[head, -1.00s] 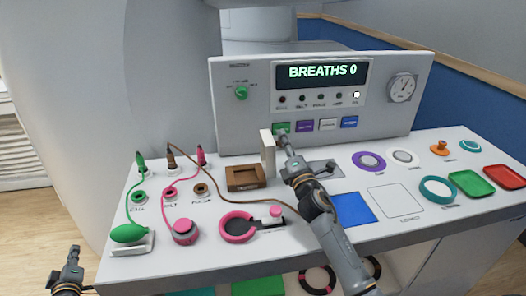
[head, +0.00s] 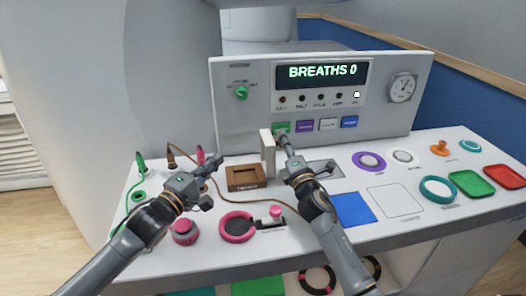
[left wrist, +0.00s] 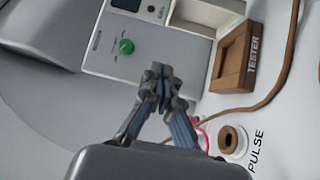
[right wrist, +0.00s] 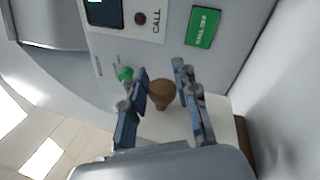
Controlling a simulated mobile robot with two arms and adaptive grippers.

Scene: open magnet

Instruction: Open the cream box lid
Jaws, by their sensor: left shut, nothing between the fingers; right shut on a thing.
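A cream upright panel (head: 267,153) stands beside the brown tester tray (head: 246,178). Cream surfaces (left wrist: 192,22) show behind the tester in the left wrist view. In the right wrist view a brown knob (right wrist: 162,95) lies between my right gripper's fingers (right wrist: 162,88), with a cream face (right wrist: 218,120) beside it. My right gripper (head: 282,138) is shut on this knob, just right of the panel. My left gripper (head: 214,161) is shut and empty, left of the tester; it also shows in the left wrist view (left wrist: 160,72). The inside of the cream box is not clear.
The console (head: 228,125) with its green knob (head: 241,92) stands behind. A brown cable (head: 290,207) runs past the tester. A pink ring (head: 236,227) and a pink knob (head: 184,231) lie in front. A blue square (head: 353,209) lies to the right.

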